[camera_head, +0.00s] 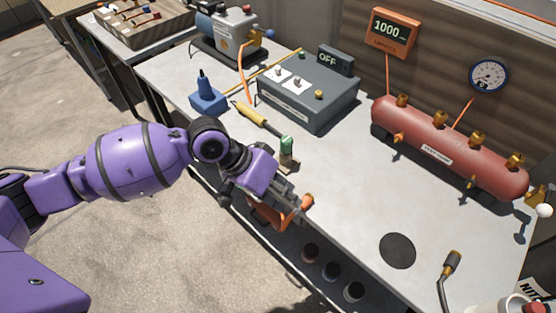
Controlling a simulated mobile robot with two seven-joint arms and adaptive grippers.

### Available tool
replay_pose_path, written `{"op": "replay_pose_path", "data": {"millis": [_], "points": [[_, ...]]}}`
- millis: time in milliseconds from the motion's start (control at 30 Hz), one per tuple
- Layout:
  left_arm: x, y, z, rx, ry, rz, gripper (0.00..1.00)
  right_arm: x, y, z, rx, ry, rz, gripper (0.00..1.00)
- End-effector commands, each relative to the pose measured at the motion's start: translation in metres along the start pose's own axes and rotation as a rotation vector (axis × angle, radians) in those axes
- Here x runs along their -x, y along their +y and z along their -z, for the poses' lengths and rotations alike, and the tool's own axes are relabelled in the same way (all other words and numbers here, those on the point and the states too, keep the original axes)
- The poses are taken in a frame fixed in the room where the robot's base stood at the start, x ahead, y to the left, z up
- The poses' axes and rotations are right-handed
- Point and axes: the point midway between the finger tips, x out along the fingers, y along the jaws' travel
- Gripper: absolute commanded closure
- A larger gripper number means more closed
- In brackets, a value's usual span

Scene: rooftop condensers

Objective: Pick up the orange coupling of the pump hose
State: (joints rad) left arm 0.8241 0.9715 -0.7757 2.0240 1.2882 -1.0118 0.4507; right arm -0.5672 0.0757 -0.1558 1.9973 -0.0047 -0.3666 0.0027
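My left arm comes in from the left, and its purple gripper (291,197) is over the front edge of the workbench. An orange piece (304,203), possibly the coupling, shows at its fingertips. I cannot tell whether the fingers hold it or are only beside it. A larger orange part (267,214) shows just below the gripper, partly hidden by it. The blue and grey pump (231,36) stands at the back left, with an orange hose (241,66) running down from it. The rest of that hose is hard to follow. My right gripper is not in view.
A grey box (308,95) with an OFF display, a blue stand (208,96) and a yellow-handled tool (250,113) lie behind the gripper. A red manifold (445,150) stands at the right. A black hose with a brass end (452,262) is front right.

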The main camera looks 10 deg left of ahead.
Motion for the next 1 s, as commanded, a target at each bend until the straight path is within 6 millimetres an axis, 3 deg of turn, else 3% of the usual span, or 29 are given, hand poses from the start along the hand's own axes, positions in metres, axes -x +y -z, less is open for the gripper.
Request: {"op": "replay_pose_path", "data": {"millis": [233, 533, 733, 1000], "points": [[-0.033, 0.002, 0.006, -0.008, 0.008, 0.002, 0.74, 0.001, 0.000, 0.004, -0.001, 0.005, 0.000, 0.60], [-0.039, 0.002, 0.006, -0.009, 0.009, 0.003, 0.74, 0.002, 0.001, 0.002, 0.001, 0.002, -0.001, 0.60], [-0.039, 0.002, 0.006, -0.009, 0.009, 0.003, 0.99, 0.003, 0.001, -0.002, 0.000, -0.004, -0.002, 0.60], [-0.038, 0.002, 0.006, -0.009, 0.010, 0.002, 1.00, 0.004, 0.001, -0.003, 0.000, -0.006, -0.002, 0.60]]}}
